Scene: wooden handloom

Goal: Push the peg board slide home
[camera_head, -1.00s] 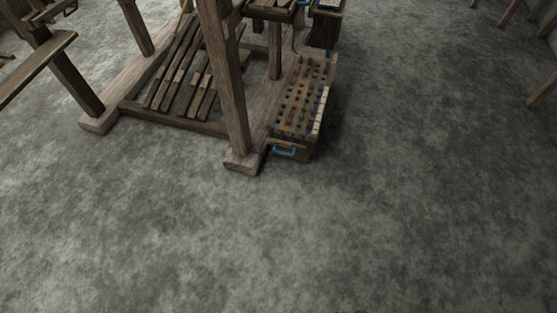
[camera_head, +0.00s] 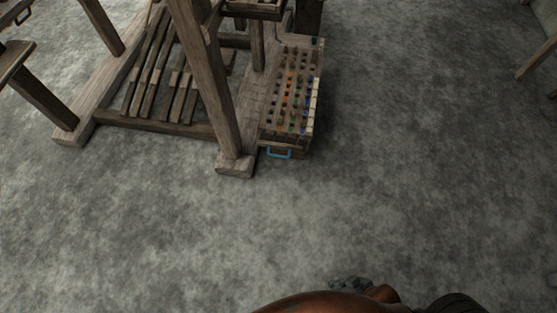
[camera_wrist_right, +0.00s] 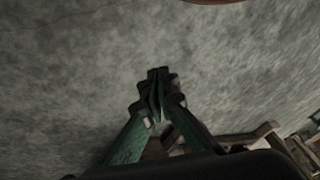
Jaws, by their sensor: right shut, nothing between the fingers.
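The peg board slide (camera_head: 292,88) stands beside the loom's right foot in the head view. It is a wooden box with rows of coloured pegs on top and a blue handle (camera_head: 279,153) low on its near end. My right arm comes in at the bottom edge of the head view, with part of the right gripper (camera_head: 350,284) showing there, well short of the board. In the right wrist view the right gripper (camera_wrist_right: 157,84) has its green fingers together, with nothing between them, over bare floor. My left gripper is out of view.
The wooden loom frame (camera_head: 209,85) stands to the left of the board, its thick post ending in a foot block (camera_head: 235,166) near the handle. Treadles (camera_head: 165,80) lie inside the frame. The grey floor (camera_head: 420,180) is clear in front and to the right.

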